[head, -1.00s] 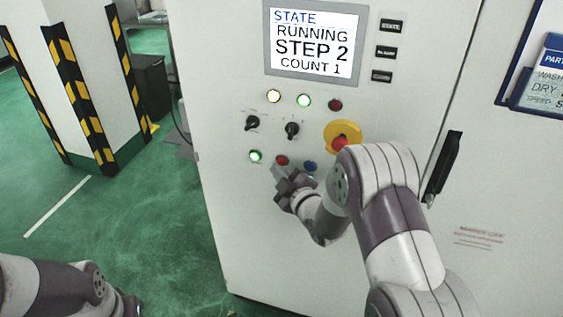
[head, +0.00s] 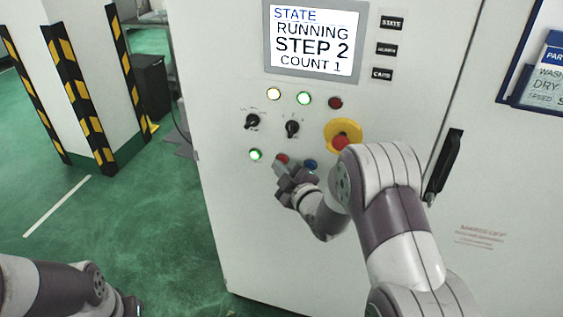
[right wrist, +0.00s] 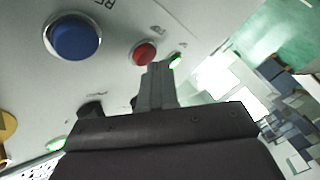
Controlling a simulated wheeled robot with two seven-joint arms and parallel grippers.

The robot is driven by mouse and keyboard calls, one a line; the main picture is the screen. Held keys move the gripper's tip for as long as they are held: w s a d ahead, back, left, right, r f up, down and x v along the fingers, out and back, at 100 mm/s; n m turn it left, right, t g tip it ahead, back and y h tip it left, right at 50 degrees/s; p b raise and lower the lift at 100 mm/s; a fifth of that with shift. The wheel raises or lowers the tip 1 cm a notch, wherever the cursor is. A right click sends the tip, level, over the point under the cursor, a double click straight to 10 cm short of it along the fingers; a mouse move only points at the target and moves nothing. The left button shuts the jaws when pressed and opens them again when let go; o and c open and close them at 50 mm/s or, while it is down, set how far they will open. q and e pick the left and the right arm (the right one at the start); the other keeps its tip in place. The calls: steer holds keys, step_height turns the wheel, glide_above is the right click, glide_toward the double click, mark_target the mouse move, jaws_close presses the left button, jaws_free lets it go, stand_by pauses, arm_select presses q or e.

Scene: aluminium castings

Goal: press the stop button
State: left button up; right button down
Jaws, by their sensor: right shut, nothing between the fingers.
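A small red button (head: 282,159) sits in the lower row of the white cabinet's panel, between a lit green button (head: 255,155) and a blue button (head: 310,165). The right wrist view also shows the red button (right wrist: 144,53) with a label too small to read. My right gripper (head: 283,170) is shut and empty, its fingertips (right wrist: 160,66) right by the red button's edge; I cannot tell whether they touch it. The screen (head: 315,42) reads STATE RUNNING, STEP 2, COUNT 1. My left gripper is out of view; only part of the left arm shows at lower left.
A red mushroom button on a yellow base (head: 343,133) sits above and right of my right gripper. Two black knobs (head: 292,128) and a row of lamps (head: 304,98) are above. A black door handle (head: 444,166) is at right. A striped pillar (head: 80,95) stands at left.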

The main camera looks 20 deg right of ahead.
steer(key=shift+w+d, duration=0.2)
steer(key=shift+w, duration=0.15)
stand_by(0.7)
steer(key=shift+s, duration=0.1)
steer(key=shift+s+a+b, duration=0.4)
steer(key=shift+s+a, duration=0.05)
steer(key=shift+s, duration=0.2)
steer(key=s+a, duration=0.1)
steer(key=s, duration=0.1)
steer(key=s+a, duration=0.1)
steer(key=s, duration=0.1)
steer(key=shift+a, duration=0.4)
stand_by(0.7)
